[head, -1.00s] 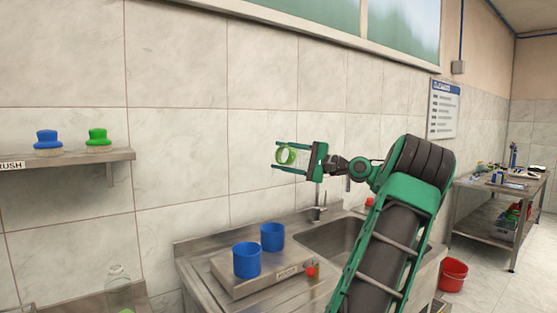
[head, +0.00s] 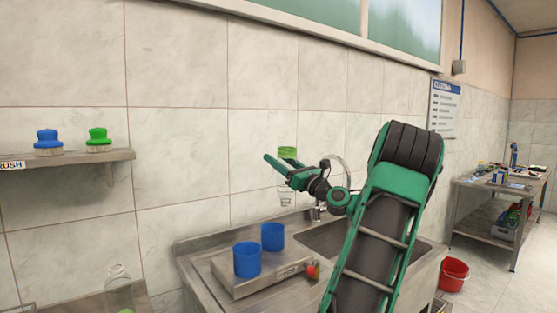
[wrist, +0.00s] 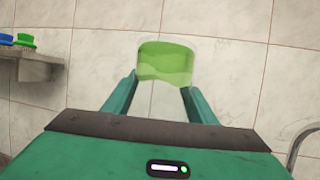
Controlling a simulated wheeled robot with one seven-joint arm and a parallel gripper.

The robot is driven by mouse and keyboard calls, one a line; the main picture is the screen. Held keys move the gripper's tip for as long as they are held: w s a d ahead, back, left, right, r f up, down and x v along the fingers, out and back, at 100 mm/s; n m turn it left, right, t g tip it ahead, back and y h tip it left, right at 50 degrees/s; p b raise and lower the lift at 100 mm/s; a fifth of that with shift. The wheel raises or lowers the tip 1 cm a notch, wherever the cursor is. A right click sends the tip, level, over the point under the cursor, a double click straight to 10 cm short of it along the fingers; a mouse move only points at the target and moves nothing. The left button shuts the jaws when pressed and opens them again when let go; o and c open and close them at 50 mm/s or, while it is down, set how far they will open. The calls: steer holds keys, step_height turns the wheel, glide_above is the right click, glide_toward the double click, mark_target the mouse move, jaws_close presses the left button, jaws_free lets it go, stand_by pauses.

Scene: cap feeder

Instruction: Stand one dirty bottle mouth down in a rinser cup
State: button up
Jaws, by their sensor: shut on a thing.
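My gripper (head: 283,170) is shut on a clear bottle with green residue (head: 287,153), held in the air near the tiled wall. The green shows at its upper end and a narrow clear neck below the gripper, so it looks mouth down. In the wrist view the bottle's green part (wrist: 165,63) shows beyond my two fingers (wrist: 160,90); its neck is hidden there. Two blue rinser cups, a front one (head: 247,260) and a back one (head: 272,237), stand on a steel rinser block (head: 225,272), below and left of the bottle. Both look empty, though their insides barely show.
A sink basin (head: 335,240) with a curved tap (head: 318,212) lies right of the cups. Another clear bottle (head: 118,287) stands at the lower left. A wall shelf (head: 70,158) holds a blue and a green brush. A red bucket (head: 453,274) is on the floor at right.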

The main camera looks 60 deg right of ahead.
steer(key=w+d+f, duration=0.2)
steer(key=w+f, duration=0.3)
steer(key=w, duration=0.2)
step_height(320, 180, down, 12)
steer(key=shift+f, duration=0.15)
steer(key=shift+f, duration=0.5)
stand_by(0.4)
steer(key=o, duration=1.1)
